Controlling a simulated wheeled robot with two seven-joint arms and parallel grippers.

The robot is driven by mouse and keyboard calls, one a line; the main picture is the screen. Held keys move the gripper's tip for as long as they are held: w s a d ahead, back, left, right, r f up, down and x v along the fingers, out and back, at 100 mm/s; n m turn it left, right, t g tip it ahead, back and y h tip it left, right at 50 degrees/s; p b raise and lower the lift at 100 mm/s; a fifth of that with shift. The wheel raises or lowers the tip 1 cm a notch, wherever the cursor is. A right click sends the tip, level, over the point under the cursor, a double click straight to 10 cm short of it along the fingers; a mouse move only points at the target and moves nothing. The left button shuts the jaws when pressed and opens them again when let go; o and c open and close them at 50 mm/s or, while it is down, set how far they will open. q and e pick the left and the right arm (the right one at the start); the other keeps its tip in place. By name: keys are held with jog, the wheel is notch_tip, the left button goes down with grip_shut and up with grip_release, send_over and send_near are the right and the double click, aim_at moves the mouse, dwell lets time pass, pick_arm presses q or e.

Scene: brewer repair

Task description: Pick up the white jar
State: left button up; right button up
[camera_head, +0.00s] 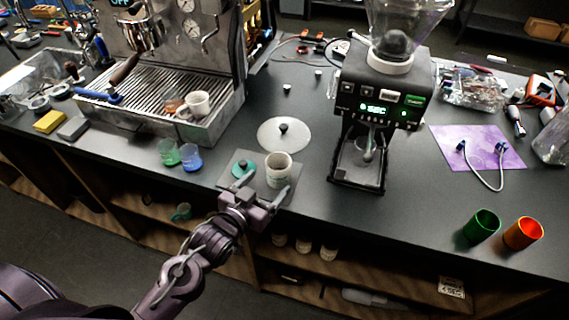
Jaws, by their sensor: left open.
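The white jar (279,170) stands upright on a small grey mat (229,180) near the counter's front edge. It is open at the top. My left gripper (262,187) comes in from the lower left, in front of the jar. Its two fingers are spread apart, one on the left of the jar and one toward its lower right. I cannot tell whether either finger touches the jar. My right gripper is not in view.
A teal lid (242,169) lies left of the jar.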

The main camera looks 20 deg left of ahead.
aim_at(284, 166)
pick_arm(q)
jog(key=shift+w+d, duration=0.15)
jog(key=shift+w, duration=0.3)
jog(key=w+p, duration=0.1)
jog(key=w+d+p, duration=0.1)
jog(key=w, duration=0.1)
jog(key=shift+w+d+r, duration=0.15)
jog(key=shift+x, duration=1.2)
jog(key=shift+w+d+f, duration=0.1)
jog(key=shift+w+f, duration=0.1)
jog(key=c, duration=1)
jog(key=shift+c, duration=0.8)
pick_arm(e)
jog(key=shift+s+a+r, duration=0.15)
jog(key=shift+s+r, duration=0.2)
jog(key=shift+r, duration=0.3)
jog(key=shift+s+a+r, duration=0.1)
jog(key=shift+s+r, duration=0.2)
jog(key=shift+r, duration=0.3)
